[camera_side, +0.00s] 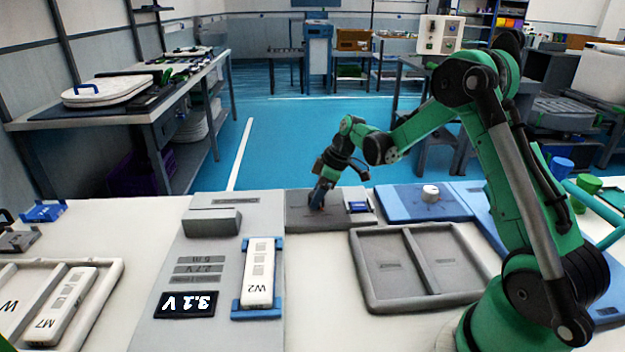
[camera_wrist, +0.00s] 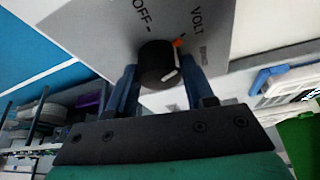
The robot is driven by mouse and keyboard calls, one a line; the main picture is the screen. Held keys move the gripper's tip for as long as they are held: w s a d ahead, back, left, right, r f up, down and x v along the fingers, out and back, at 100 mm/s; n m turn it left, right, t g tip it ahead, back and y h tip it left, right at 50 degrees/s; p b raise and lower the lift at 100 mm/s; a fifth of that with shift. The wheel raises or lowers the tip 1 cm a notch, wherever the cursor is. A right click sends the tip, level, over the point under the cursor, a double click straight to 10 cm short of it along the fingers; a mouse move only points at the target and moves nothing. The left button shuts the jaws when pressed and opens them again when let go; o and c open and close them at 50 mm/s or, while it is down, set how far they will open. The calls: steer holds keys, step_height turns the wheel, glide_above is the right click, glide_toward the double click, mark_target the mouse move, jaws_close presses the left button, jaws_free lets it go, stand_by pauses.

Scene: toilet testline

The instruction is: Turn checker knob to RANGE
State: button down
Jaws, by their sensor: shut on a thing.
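The checker knob (camera_wrist: 157,66) is a round black knob on a grey panel (camera_wrist: 95,25) in the wrist view. An OFF label and a VOLT label are printed beside it, with smaller, hard-to-read lettering to the right of VOLT. An orange mark and a white line show at the knob's right side; which label it points to I cannot tell. My gripper (camera_wrist: 160,78) has a blue finger on each side of the knob and is shut on it. In the side view my gripper (camera_side: 320,197) reaches down onto the grey checker plate (camera_side: 299,218), hiding the knob.
A blue-and-black part (camera_side: 358,207) sits on the checker's right side. A panel with a 3.1 V display (camera_side: 186,304) and a white W2 module (camera_side: 260,275) stands in front left. An empty divided grey tray (camera_side: 372,298) and a blue plate (camera_side: 400,201) lie to the right.

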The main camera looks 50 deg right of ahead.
mark_target(322, 211)
steer(key=m, duration=0.2)
steer(key=m+t+h, duration=0.1)
steer(key=m, duration=0.2)
steer(key=shift+a+h, duration=0.15)
steer(key=shift+h, duration=0.15)
steer(key=m+h, duration=0.2)
steer(key=m, duration=0.3)
steer(key=shift+m, duration=0.4)
steer(key=shift+c, duration=1.6)
jaws_free()
steer(key=shift+v, duration=2.9)
